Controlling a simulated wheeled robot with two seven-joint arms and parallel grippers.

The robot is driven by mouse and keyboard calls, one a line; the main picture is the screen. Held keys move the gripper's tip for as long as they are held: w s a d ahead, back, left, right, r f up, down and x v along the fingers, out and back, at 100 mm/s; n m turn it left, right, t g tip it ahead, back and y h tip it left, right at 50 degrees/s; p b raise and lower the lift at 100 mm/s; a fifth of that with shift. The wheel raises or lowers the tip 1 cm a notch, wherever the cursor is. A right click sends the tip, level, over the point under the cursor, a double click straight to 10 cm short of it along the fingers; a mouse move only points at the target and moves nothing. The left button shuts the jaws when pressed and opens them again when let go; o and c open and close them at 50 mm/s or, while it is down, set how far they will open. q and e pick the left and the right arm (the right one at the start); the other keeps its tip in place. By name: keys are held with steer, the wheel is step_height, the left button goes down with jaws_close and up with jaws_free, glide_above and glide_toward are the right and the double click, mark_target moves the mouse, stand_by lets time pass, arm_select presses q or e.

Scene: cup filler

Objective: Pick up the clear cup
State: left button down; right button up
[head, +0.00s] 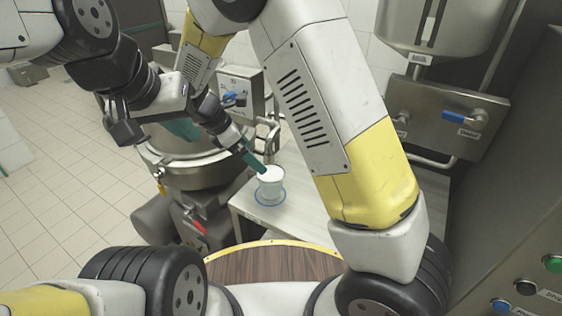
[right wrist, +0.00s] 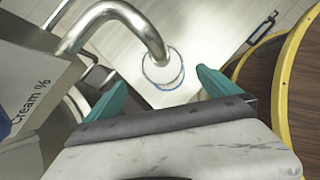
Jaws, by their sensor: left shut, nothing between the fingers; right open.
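The clear cup (head: 271,188) stands upright on the light table, inside a blue ring marking, and looks whitish. In the right wrist view the cup (right wrist: 162,68) is ahead of and between the teal fingers, apart from them, partly behind a metal spout. My right gripper (head: 254,160) is open just up and left of the cup in the head view; its two teal fingers show spread in the right wrist view (right wrist: 160,92). My left gripper (head: 184,129) is shut and empty, farther left over the metal vessel, its teal fingers partly hidden by its wrist.
The bent metal spout (right wrist: 135,22) is close to the cup in the right wrist view. A steel vessel (head: 188,178) stands left of the table (head: 300,186). A steel panel with a blue handle (head: 457,117) is at the right. Tiled floor (head: 60,170) is free at left.

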mark_target(270, 171)
steer(key=x, duration=0.8)
steer(key=shift+s, duration=0.1)
steer(key=c, duration=1.9)
steer(key=shift+c, duration=0.2)
